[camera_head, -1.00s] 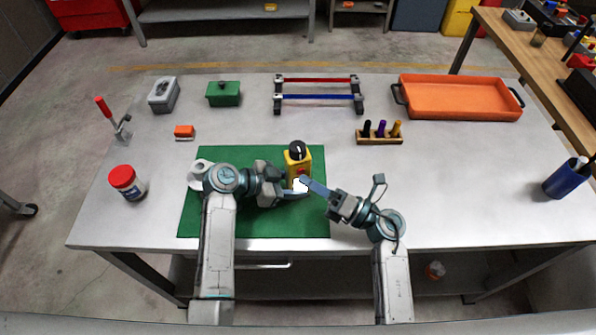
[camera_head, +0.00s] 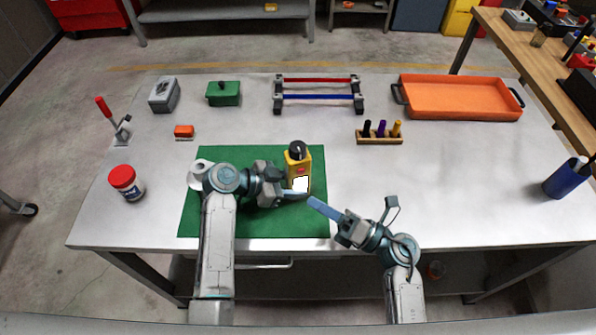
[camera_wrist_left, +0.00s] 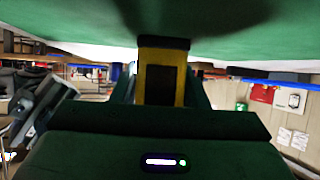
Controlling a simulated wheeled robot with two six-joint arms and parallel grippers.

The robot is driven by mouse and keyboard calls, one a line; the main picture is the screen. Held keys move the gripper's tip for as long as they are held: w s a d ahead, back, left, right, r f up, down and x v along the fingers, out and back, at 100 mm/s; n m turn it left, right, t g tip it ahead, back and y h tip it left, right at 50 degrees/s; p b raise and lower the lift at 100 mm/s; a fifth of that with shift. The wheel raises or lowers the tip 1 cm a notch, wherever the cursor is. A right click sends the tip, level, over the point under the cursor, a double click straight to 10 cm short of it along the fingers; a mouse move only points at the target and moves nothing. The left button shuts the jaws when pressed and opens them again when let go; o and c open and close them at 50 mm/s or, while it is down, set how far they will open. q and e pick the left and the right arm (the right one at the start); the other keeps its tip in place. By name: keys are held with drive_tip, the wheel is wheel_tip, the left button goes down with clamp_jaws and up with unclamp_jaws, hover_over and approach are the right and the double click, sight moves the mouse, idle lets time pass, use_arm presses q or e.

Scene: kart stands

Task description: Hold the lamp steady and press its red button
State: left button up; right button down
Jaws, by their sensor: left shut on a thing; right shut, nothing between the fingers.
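The lamp (camera_head: 298,160) is a yellow block with a black knob on top. It stands upright on the green mat (camera_head: 260,225). A bright white panel (camera_head: 301,184) shows low on its front. I cannot make out a red button. My left gripper (camera_head: 292,194) is shut on the lamp near its base, and the lamp's yellow side also shows in the left wrist view (camera_wrist_left: 163,44). My right gripper (camera_head: 313,202) is shut and empty, its tip just right of and nearer than the lamp, apart from it.
A white jar with a red lid (camera_head: 125,182) stands left of the mat. Behind are a small orange block (camera_head: 184,131), a green box (camera_head: 223,93), a rack with red and blue bars (camera_head: 318,97), a peg holder (camera_head: 379,139) and an orange tray (camera_head: 460,98).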

drive_tip(key=shift+s+d, duration=0.1)
drive_tip(key=shift+s, duration=0.25)
use_arm(q)
drive_tip(key=o, duration=1)
